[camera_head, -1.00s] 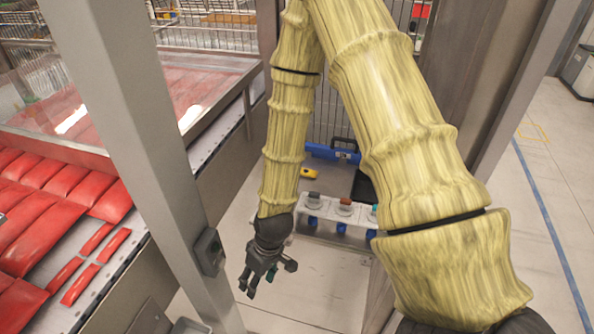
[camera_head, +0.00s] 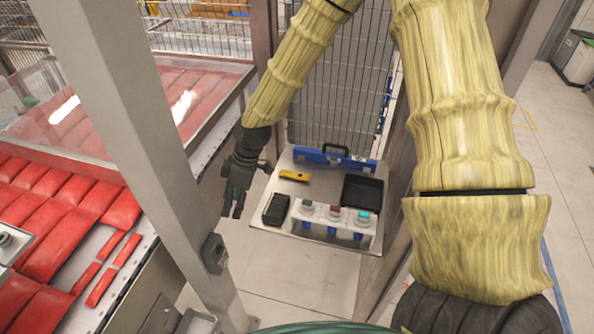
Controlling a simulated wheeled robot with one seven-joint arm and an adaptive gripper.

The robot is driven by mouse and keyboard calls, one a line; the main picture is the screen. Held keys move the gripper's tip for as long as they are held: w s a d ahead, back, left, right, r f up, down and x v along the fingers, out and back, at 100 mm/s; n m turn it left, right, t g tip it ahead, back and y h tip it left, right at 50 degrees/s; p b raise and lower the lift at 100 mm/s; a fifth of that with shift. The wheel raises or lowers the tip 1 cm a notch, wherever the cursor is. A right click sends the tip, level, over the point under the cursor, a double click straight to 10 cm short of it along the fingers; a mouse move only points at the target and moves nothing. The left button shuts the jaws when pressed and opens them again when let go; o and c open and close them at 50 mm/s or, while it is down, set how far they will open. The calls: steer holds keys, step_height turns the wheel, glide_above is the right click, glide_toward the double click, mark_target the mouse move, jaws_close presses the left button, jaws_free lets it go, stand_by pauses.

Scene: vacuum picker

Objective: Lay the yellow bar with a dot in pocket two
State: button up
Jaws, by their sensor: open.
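The yellow bar (camera_head: 294,176) lies on the light table top near its back left, with a small dark mark on it that may be the dot. My gripper (camera_head: 233,208) hangs open and empty, fingers down, beyond the left edge of the table and apart from the bar. A pale rack (camera_head: 319,223) at the front of the table holds several small fittings with grey, brown and teal tops and blue lower parts. I cannot tell which place is pocket two.
A black tray (camera_head: 362,192) stands at the table's right and a black ribbed box (camera_head: 276,209) at its front left. A blue case (camera_head: 335,160) lies at the back before a mesh fence (camera_head: 340,90). A grey post (camera_head: 125,140) stands left of my gripper.

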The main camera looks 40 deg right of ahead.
steer(key=w+d+b, duration=0.2)
steer(key=w+d, duration=0.1)
steer(key=d, duration=0.3)
steer(key=m+h+b, duration=0.4)
steer(key=b, duration=0.7)
glide_above(298, 175)
steer(key=f, duration=0.4)
steer(key=shift+w+d+f+p, duration=0.1)
steer(key=shift+w+d+p, duration=0.05)
steer(key=shift+d+p, duration=0.15)
steer(key=shift+a+f+p, duration=0.15)
steer(key=shift+f+p, duration=0.4)
steer(key=shift+f, duration=0.8)
steer(key=shift+a+f+p, duration=0.1)
steer(key=shift+f+p, duration=0.45)
steer(key=shift+f, duration=0.8)
steer(key=c, duration=1.1)
